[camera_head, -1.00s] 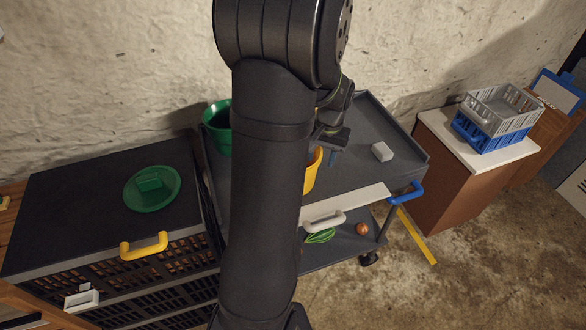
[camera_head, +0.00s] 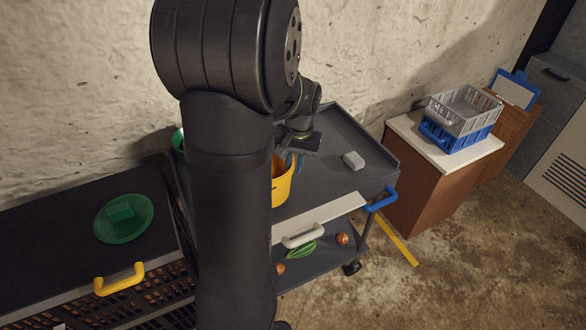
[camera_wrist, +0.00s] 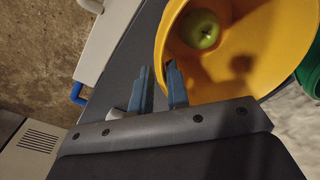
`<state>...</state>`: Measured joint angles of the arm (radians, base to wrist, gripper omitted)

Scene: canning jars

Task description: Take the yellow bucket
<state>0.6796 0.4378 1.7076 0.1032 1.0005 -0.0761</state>
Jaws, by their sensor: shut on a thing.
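The yellow bucket (camera_head: 284,187) stands on the dark top of the cart in the head view, partly hidden behind my arm. My gripper (camera_head: 294,160) is at its right upper rim. In the wrist view, the bucket (camera_wrist: 250,65) opens towards the camera and a green apple (camera_wrist: 200,30) lies inside it. There, my gripper's blue fingers (camera_wrist: 160,78) are at the near edge of the bucket, one on each side of its wall, and shut on it. The bucket looks upright in the head view; whether its base touches the cart is hidden.
A white block (camera_head: 354,160) lies right of the bucket on the cart (camera_head: 325,185). A green bucket (camera_head: 178,141) is mostly hidden behind my arm. A green plate (camera_head: 110,232) is on the left unit. Grey and blue crates (camera_head: 462,112) sit on the right cabinet.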

